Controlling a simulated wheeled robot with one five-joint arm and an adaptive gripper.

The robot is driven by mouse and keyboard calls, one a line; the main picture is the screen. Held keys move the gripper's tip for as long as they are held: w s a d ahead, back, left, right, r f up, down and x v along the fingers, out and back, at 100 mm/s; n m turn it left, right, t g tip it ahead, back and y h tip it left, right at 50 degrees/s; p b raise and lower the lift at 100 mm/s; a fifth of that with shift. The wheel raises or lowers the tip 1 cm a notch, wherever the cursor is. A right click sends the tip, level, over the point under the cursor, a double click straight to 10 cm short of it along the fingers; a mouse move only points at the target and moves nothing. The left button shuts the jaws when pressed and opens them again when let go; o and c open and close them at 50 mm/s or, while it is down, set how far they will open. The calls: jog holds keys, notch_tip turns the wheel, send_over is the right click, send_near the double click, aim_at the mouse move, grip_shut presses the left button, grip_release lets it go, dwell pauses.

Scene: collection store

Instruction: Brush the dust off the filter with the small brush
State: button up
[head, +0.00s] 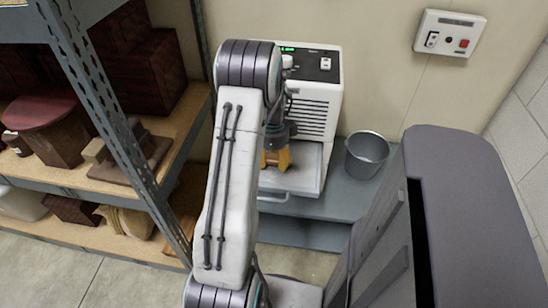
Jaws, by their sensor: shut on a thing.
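My gripper (280,140) is partly hidden behind my arm. It is shut on the small brush (284,158), a yellow-brown block that shows just below the fingers. The brush is over a pale grey pulled-out tray or drawer (312,163) with a handle, at the front of a white machine (318,95). The filter cannot be told apart clearly; the flat grey surface in the drawer may be it. Bristles, dust and any contact between brush and surface are too small or hidden to tell.
A grey bucket (367,153) stands right of the machine on a grey bench (343,203). A metal shelf rack (120,130) with wooden objects rises close on the left. A switch box (450,33) is on the wall. Bare floor (125,282) shows at lower left.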

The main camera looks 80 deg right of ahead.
aim_at(269, 179)
jog(key=shift+s+a+f+b, duration=0.15)
jog(key=shift+a+b, duration=0.75)
jog(key=shift+a, duration=1.6)
jog(key=shift+w+a, duration=0.1)
jog(key=shift+w, duration=0.6)
jog(key=shift+w+d+p, duration=0.2)
jog(key=shift+d+p, duration=0.85)
jog(key=shift+d, duration=1.65)
jog(key=shift+w+d+p, duration=0.2)
jog(key=shift+d+p, duration=0.85)
jog(key=shift+d, duration=1.6)
jog(key=shift+w, duration=0.2)
